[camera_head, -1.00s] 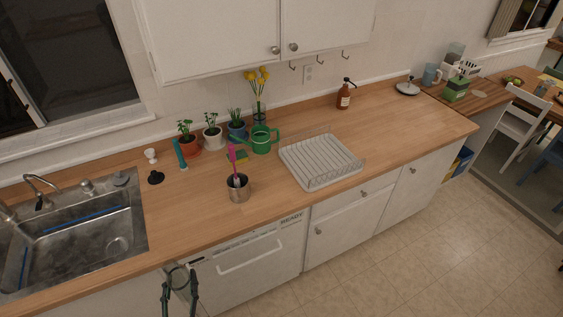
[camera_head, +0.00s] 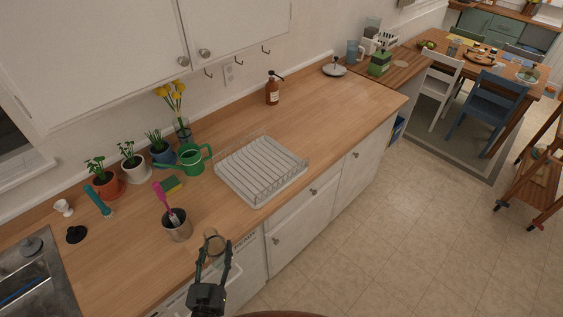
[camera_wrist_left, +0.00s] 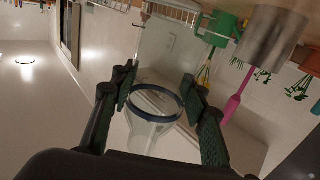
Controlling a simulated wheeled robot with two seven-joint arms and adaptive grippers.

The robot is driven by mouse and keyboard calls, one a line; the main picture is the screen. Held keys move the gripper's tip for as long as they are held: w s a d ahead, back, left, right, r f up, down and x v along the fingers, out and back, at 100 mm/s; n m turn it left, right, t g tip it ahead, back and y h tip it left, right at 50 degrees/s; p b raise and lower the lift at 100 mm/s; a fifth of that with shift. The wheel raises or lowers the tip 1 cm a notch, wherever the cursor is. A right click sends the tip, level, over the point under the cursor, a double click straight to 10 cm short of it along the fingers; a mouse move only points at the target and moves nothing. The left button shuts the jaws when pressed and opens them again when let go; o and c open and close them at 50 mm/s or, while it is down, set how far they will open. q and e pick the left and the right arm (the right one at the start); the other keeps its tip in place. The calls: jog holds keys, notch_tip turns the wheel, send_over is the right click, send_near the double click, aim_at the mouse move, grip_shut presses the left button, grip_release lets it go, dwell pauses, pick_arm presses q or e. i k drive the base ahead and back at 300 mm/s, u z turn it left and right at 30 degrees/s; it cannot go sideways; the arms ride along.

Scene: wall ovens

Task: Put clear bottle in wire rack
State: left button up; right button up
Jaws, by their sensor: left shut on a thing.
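The clear bottle (camera_head: 213,243) is between the fingers of my left gripper (camera_head: 216,256), in front of the counter's front edge in the head view. In the left wrist view, the see-through bottle (camera_wrist_left: 150,130) with a dark round rim sits between both fingers of the left gripper (camera_wrist_left: 158,102), which is shut on it. The white wire rack (camera_head: 258,172) lies on the counter, up and to the right of the gripper, and looks empty. Part of the rack shows at the top of the left wrist view (camera_wrist_left: 172,12). My right gripper is not in view.
A metal cup (camera_head: 177,228) with a pink-handled utensil stands left of the rack near the front edge. A green watering can (camera_head: 191,160), sponge (camera_head: 172,184) and potted plants are behind it. A brown soap bottle (camera_head: 272,92) stands farther back. Counter right of the rack is clear.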

aim_at(251, 175)
jog(key=z, duration=0.05)
jog(key=i, duration=0.85)
jog(key=u, duration=0.35)
